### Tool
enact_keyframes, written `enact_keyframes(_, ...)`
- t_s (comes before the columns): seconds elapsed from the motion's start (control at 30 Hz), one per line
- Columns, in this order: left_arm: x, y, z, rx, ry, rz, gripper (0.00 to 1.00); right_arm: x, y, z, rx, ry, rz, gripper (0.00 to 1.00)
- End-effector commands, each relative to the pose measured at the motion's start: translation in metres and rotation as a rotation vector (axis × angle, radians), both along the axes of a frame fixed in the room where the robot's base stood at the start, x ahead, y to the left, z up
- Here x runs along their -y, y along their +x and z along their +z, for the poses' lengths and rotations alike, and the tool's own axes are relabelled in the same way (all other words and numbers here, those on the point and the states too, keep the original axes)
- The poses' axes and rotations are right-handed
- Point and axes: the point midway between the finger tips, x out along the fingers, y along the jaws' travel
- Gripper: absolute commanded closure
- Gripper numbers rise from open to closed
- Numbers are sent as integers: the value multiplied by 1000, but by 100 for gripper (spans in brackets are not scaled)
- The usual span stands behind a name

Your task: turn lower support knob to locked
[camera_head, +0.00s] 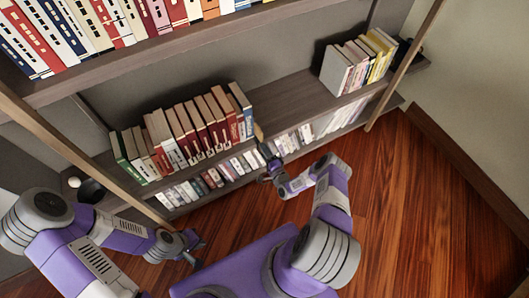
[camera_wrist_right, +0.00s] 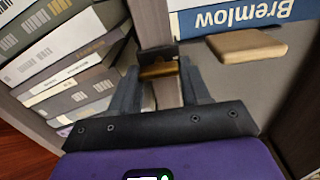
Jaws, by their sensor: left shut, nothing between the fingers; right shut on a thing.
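A small brass-brown piece, which looks like the lower support knob (camera_wrist_right: 158,70), sits at a grey-brown shelf upright in the right wrist view. My right gripper (camera_wrist_right: 160,88) has a finger on each side of it and is shut on it. In the head view my right gripper (camera_head: 266,166) is at the front of the lower shelves, and the knob is too small to tell there. Its lock marking cannot be made out. My left gripper (camera_head: 196,246) is shut and empty, low at the left above the floor.
A light wooden piece (camera_wrist_right: 245,45) juts out below a blue-and-white book (camera_wrist_right: 245,17) marked "Bremlow". Grey books (camera_wrist_right: 65,60) lie to the left in the wrist view. The wooden floor (camera_head: 420,210) at right is clear.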

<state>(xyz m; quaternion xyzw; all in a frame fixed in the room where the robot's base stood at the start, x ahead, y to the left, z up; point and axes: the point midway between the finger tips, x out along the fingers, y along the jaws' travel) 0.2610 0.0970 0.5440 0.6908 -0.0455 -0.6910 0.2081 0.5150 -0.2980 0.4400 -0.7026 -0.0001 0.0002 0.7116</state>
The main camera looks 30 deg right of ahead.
Motion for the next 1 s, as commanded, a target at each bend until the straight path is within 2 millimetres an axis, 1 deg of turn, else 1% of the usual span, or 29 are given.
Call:
enact_keyframes(0.33, 0, 0, 0, 0, 0, 0, 100, -1, -1, -1, -3, 6, 0, 84)
enact_keyframes(0.37, 0, 0, 0, 0, 0, 0, 100, -1, -1, -1, -3, 6, 0, 49)
enact_keyframes(0.5, 0, 0, 0, 0, 0, 0, 100, 0, -1, -1, -2, 4, -1, 28)
enact_keyframes(0.8, 0, 0, 1, 0, 0, 0, 100, 0, -2, 0, -1, 3, -1, 28)
enact_keyframes(0.87, 0, 0, 3, 0, 0, 0, 100, 0, -6, 0, -2, 3, -1, 28)
enact_keyframes(1.0, 0, 0, 10, 0, 0, 0, 100, 0, -28, 1, -5, 4, -2, 28)
